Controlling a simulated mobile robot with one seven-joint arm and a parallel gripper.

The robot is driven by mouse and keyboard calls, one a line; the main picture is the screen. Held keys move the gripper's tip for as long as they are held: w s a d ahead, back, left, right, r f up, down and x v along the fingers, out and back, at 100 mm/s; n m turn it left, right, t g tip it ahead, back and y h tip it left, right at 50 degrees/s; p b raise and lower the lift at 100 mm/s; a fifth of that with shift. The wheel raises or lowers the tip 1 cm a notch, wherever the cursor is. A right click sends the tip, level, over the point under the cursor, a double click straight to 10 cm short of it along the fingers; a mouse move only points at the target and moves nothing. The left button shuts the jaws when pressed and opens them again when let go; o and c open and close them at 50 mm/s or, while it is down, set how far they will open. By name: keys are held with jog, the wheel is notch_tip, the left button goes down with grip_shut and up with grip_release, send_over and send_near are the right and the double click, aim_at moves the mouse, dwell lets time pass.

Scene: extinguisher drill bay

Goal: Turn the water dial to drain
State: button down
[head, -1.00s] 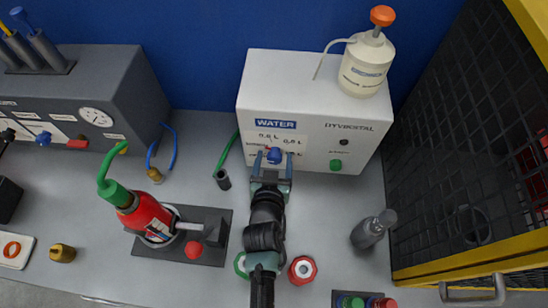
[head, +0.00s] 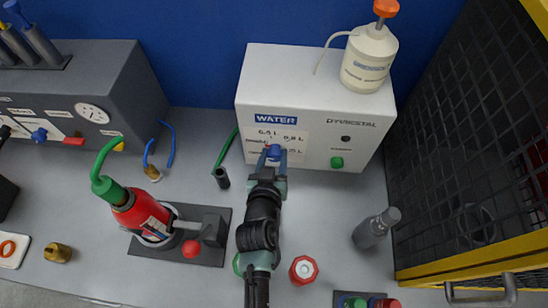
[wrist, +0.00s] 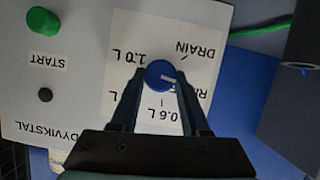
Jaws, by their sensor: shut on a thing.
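The water dial (wrist: 158,73) is a round blue knob with a white pointer mark, on a white label panel (wrist: 136,28). In the wrist view, which is upside down, the mark points to the right and slightly down, toward the partly hidden "RI..." label. The DRAIN label lies at the upper right of the dial there. My gripper (wrist: 161,77) is shut on the dial, one finger on each side. In the head view my gripper (head: 273,158) reaches the dial on the front of the white WATER box (head: 255,75).
A green START button (head: 337,162) sits right of the dial. A white bottle with an orange cap (head: 369,60) stands on the box. A red extinguisher (head: 142,215) lies in a dark stand at left. A grey cylinder (head: 372,230) and yellow-framed cage (head: 470,262) are at right.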

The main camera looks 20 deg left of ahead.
jog(key=n+h+b, duration=0.1)
jog(key=b, duration=0.2)
jog(key=shift+a+f+n+b, duration=0.1)
jog(key=shift+f+n+b, duration=0.2)
jog(key=shift+f, duration=0.1)
jog(key=n+t+h+b, duration=0.1)
jog(key=n+h+b, duration=0.1)
jog(key=b, duration=0.2)
jog(key=shift+a, duration=0.15)
jog(key=n+t+h+b, duration=0.1)
jog(key=n+b, duration=0.2)
jog(key=b, duration=0.1)
jog(key=shift+s+a+r+n, duration=0.1)
jog(key=shift+n, duration=0.3)
jog(key=shift+c, duration=1.9)
grip_release()
jog(key=shift+h, duration=0.4)
notch_tip(320, 180, up, 9)
jog(key=shift+r+p, duration=0.1)
jog(key=shift+p, duration=0.35)
jog(key=shift+r, duration=0.5)
